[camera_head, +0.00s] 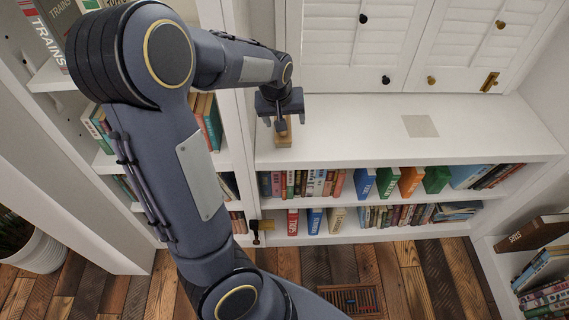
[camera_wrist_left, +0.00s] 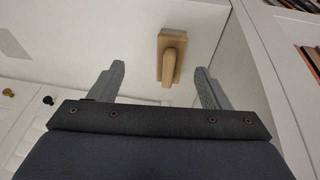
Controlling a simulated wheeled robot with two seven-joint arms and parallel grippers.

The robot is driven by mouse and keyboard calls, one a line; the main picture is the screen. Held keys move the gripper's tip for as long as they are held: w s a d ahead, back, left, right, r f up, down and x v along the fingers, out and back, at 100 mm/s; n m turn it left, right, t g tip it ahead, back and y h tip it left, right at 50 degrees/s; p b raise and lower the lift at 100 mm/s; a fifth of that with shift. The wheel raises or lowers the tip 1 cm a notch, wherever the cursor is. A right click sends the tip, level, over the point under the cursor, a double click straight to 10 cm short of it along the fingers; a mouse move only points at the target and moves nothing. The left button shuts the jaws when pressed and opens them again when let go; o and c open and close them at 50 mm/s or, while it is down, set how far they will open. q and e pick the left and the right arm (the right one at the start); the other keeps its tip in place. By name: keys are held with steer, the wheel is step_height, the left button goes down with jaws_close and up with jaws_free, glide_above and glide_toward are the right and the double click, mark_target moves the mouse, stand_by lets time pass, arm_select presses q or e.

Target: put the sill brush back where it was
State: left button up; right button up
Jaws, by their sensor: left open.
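The sill brush (camera_head: 285,140), a tan wooden block with a raised handle, lies at the left end of the white sill (camera_head: 350,140). My left gripper (camera_head: 282,119) is open and empty above it, partly covering it in the head view. In the left wrist view, the brush (camera_wrist_left: 172,45) lies beyond the open fingers of my left gripper (camera_wrist_left: 159,70), roughly between their lines, not gripped. Its handle points toward the gripper. A flat grey-beige square (camera_head: 420,126) marks the sill farther right. My right gripper is not in view.
White louvred shutters (camera_head: 360,45) with knobs stand behind the sill. Shelves of books (camera_head: 305,183) lie below it. A tall bookcase side (camera_head: 235,120) borders the sill's left end. The sill between brush and square is clear. A potted plant (camera_head: 40,245) stands lower left.

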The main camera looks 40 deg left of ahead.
arm_select(q)
steer(key=s+d+r+m+t+h, duration=0.1)
steer(key=s+d+r+m+h, duration=0.1)
steer(key=s+d, duration=0.6)
steer(key=s+d+r+m+t+h, duration=0.1)
steer(key=s+d+r+m+h, duration=0.1)
steer(key=s+d, duration=0.6)
steer(key=s+r+m, duration=0.1)
steer(key=s+m, duration=0.1)
steer(key=s, duration=0.3)
steer(key=shift+s+d+r+h, duration=0.15)
steer(key=shift+d+r+h, duration=0.2)
steer(key=shift+d+h, duration=0.05)
